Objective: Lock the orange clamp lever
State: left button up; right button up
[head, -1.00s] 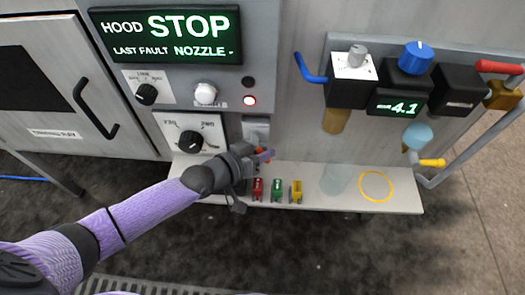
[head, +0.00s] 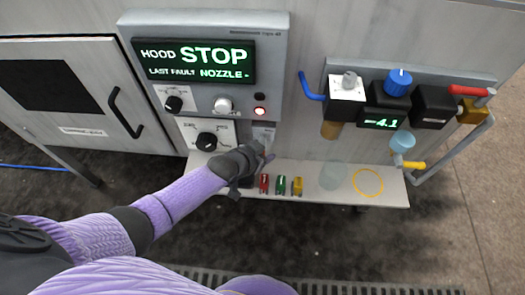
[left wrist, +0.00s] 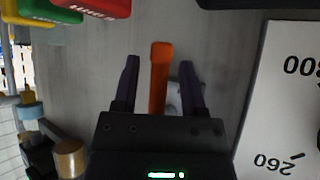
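The orange clamp lever (left wrist: 158,80) shows in the left wrist view as an upright orange bar. It stands between the two dark fingers of my left gripper (left wrist: 158,62), with a gap on each side. The left gripper is open around it. A small pale plate (left wrist: 173,97) shows behind the lever, partly covered by a finger. In the head view my left gripper (head: 264,158) is at the panel, beside the lower dial and above the shelf; it hides the lever there. My right gripper is not in view.
A shelf (head: 335,196) below holds red (head: 264,184), green (head: 281,185) and yellow (head: 297,185) small pieces and a yellow ring mark (head: 368,183). The lower dial (head: 206,141) is left of the gripper. Valves and a blue knob (head: 398,82) are at right.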

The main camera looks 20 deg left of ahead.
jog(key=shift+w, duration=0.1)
pick_arm(q)
jog(key=shift+s+r+p, duration=0.2)
jog(key=shift+r+p, duration=0.1)
jog(key=p+v, duration=0.7)
jog(key=v, duration=0.2)
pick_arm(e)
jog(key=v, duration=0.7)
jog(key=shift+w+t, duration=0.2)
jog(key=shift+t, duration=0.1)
pick_arm(q)
jog(key=shift+s+a, duration=0.15)
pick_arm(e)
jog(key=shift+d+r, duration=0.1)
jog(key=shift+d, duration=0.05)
